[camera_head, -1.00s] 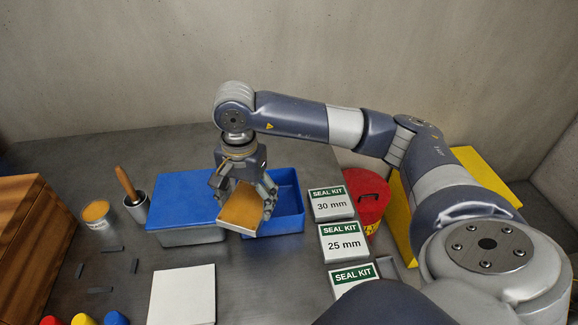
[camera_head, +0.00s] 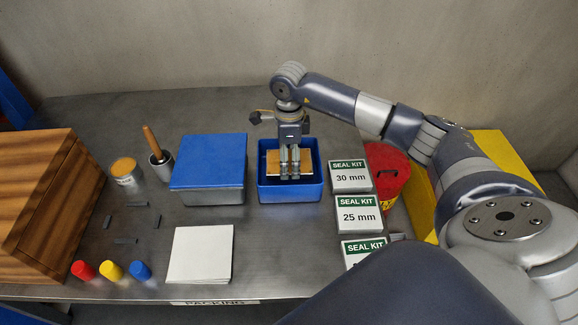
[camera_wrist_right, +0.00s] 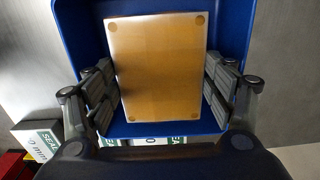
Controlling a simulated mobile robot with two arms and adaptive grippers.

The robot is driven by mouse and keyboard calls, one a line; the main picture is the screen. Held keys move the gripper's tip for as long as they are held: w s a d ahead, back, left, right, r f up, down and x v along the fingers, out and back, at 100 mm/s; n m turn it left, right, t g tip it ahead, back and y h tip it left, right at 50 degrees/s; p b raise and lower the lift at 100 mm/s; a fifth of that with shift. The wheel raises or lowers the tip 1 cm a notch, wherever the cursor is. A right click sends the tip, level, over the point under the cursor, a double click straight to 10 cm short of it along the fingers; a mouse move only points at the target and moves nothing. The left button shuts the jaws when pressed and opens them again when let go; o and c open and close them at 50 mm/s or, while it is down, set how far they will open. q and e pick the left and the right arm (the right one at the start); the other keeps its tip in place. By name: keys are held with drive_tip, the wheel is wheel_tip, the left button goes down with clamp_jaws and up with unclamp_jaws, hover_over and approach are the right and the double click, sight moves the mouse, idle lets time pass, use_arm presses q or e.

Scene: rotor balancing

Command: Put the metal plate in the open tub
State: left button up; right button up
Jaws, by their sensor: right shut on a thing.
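The metal plate (camera_head: 272,166) is a flat, rectangular, brass-coloured piece with a round dot near each corner. It is inside the walls of the open blue tub (camera_head: 290,193). My right gripper (camera_head: 290,172) points down into the tub and is shut on the plate. In the right wrist view the gripper's fingers (camera_wrist_right: 160,92) are on the left and right sides of the plate (camera_wrist_right: 158,65), with the blue tub wall (camera_wrist_right: 75,35) around them. I cannot tell whether the plate touches the tub floor. My left gripper is not in view.
A tub with a blue lid (camera_head: 208,160) stands left of the open tub. Seal kit boxes (camera_head: 351,177) and a red container (camera_head: 385,165) stand to the right. A white pad (camera_head: 200,254), coloured caps (camera_head: 111,270), a brush in a cup (camera_head: 160,165) and a wooden box (camera_head: 35,200) are also there.

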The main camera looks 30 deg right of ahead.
drive_tip(key=shift+f+p, duration=0.6)
drive_tip(key=shift+f, duration=1.65)
drive_tip(key=o, duration=1.6)
drive_tip(key=shift+r, duration=0.25)
wheel_tip(320, 180, up, 11)
drive_tip(key=b, duration=0.3)
drive_tip(key=shift+f, duration=0.2)
drive_tip(key=shift+r+b, duration=0.35)
drive_tip(key=shift+r, duration=0.25)
